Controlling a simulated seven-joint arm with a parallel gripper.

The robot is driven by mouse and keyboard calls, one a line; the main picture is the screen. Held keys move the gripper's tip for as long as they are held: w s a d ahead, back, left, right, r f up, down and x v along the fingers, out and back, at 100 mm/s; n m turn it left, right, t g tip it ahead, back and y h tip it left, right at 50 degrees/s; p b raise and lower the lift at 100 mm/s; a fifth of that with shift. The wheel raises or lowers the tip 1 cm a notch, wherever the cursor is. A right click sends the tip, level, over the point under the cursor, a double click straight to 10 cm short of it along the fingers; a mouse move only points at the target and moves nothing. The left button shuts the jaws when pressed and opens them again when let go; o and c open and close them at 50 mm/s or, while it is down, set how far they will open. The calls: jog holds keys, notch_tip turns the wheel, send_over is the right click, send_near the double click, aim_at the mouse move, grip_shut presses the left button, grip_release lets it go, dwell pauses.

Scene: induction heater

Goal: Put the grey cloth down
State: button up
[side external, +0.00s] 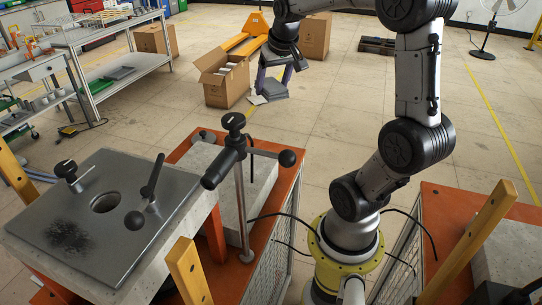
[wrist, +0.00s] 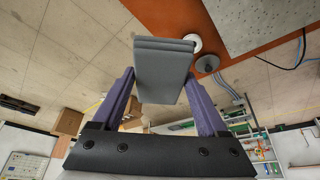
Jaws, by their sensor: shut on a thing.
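The grey cloth (side external: 274,91) is a folded block with stacked layers. In the side external view it hangs in the air at the upper middle, beyond the metal-topped bench. My gripper (side external: 273,82) has purple fingers, one on each side of the cloth, and is shut on it. In the wrist view the cloth (wrist: 163,68) stands out past the fingertips of my gripper (wrist: 160,82). The faces pressed by the fingers are hidden. No surface touches the cloth from below in either view.
A steel plate (side external: 130,205) with a round hole, knobs and a dark scorched patch tops the near-left bench. An orange table (side external: 284,178) with a concrete slab and an upright clamp (side external: 238,165) stands beside it. Open cardboard box (side external: 226,84) sits on the floor behind.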

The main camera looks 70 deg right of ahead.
notch_tip(320, 180, down, 22)
jog(key=shift+r, duration=0.1)
dwell(0.4)
jog(key=shift+f, duration=0.4)
jog(key=o, duration=1.4)
jog(key=shift+f, duration=0.1)
jog(key=shift+r, duration=0.3)
jog(key=v, duration=1.2)
jog(key=s+a+r+n+y, duration=0.1)
jog(key=s+a+r+n, duration=0.1)
jog(key=a, duration=0.5)
jog(key=s+a+r+n+t+y, duration=0.1)
jog(key=s+a+r+n, duration=0.1)
jog(key=a+r+n, duration=0.2)
jog(key=s+a+r+n+t+y, duration=0.1)
jog(key=s+a+r+n, duration=0.1)
jog(key=a, duration=0.7)
notch_tip(320, 180, up, 2)
jog(key=shift+s+a+n, duration=0.3)
jog(key=shift+s+n, duration=0.1)
jog(key=shift+n, duration=0.1)
